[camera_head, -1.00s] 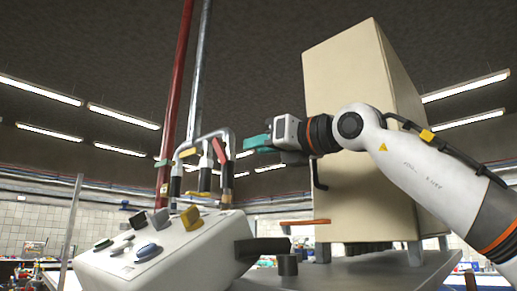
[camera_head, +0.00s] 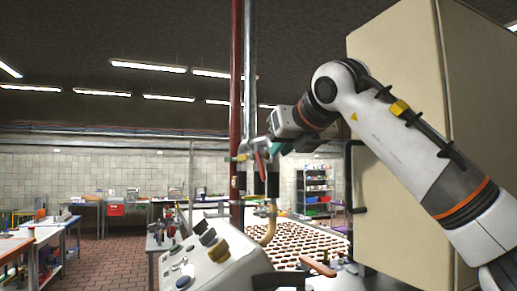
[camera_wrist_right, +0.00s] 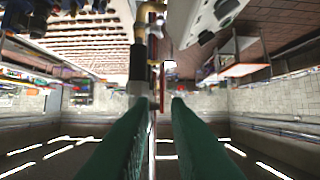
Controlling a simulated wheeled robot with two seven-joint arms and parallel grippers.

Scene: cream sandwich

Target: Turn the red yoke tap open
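The red yoke tap (camera_head: 260,164) shows as a small red lever on grey pipework, above black-sleeved pipes (camera_head: 272,186), in the head view. My right gripper (camera_head: 268,148) comes in from the right and is right at the tap, overlapping it. In the right wrist view its two green fingers (camera_wrist_right: 159,98) are apart. A thin red part (camera_wrist_right: 153,112) shows in the gap between them, nearer the left finger. I cannot tell whether a finger touches it. The black-sleeved pipe stands just beyond the left fingertip. My left gripper is not in view.
A tall red pipe (camera_head: 236,90) and a grey pipe (camera_head: 250,75) rise beside the tap. A pale control panel (camera_head: 225,268) with several knobs stands below. A large beige cabinet (camera_head: 395,150) is at the right. A tray of brown pieces (camera_head: 305,238) lies behind.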

